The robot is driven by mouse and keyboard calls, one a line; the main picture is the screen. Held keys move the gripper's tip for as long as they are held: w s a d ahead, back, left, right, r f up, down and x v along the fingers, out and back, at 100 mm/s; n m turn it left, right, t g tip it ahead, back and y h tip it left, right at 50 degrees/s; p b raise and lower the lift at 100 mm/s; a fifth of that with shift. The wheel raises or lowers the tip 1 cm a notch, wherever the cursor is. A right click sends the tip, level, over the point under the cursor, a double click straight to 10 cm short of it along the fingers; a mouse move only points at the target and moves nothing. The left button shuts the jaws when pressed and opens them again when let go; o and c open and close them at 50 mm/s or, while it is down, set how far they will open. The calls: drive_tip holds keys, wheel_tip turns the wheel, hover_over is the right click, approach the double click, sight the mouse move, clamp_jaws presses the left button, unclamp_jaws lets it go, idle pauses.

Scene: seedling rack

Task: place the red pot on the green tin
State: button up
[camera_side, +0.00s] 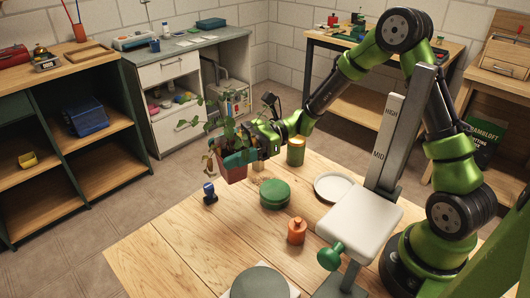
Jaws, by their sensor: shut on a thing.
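The red pot (233,168) holds a leafy plant and hangs at the far left end of the wooden table. My gripper (249,154) reaches it from the right and is shut on it; the fingertips are partly hidden. The pot looks to be above the tabletop, though the exact gap is hard to tell. A low round green tin (274,194) stands on the table to the right of and nearer than the pot, with nothing on its lid. A taller green can (296,151) stands behind it.
A white plate (333,187), an orange bottle (297,231) and a small blue-topped object (209,194) stand around the tin. A stand with a pale platform (360,217) and upright post rises at right. A grey-green disc (262,283) lies at the front. The table's left front is clear.

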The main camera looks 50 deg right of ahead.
drive_tip(key=s+d+m+t, duration=0.1)
drive_tip(key=s+d+t, duration=0.1)
drive_tip(key=d, duration=0.5)
hover_over(273, 190)
drive_tip(key=shift+m+h, duration=0.3)
drive_tip(key=shift+f, duration=3.55)
drive_tip(key=shift+f, duration=0.1)
drive_tip(key=o, duration=1.1)
drive_tip(key=shift+o, duration=0.2)
